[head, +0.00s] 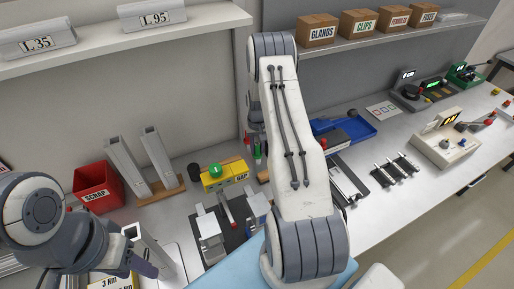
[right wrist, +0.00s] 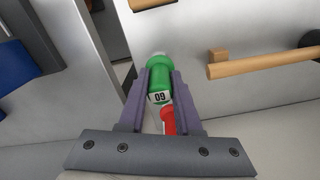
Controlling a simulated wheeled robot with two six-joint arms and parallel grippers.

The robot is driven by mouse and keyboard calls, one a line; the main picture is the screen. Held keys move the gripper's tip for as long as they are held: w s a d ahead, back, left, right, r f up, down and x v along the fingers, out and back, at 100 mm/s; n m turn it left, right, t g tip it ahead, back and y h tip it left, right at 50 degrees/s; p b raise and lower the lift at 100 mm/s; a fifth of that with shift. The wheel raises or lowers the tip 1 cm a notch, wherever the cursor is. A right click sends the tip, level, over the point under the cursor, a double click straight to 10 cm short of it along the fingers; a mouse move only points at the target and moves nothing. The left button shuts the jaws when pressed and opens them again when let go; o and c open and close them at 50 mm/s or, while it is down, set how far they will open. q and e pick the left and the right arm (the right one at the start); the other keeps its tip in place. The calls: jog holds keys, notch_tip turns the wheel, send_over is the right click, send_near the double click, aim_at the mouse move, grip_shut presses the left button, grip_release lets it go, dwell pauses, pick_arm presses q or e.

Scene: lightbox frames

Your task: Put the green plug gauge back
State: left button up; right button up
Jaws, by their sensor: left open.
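In the head view the green gauge (head: 257,151) shows as a small upright piece beside my right arm, above the bench; the arm hides most of my right gripper. My left gripper (head: 141,263) is open at the lower left, well away from the gauge.
A yellow block labelled GAP (head: 226,179) with a green round top stands left of the gauge. A wooden bar (right wrist: 265,62) shows at the right in the wrist view. A red SCRAP bin (head: 97,186) and grey uprights stand further left.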

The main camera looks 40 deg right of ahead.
jog(key=shift+o, duration=1.4)
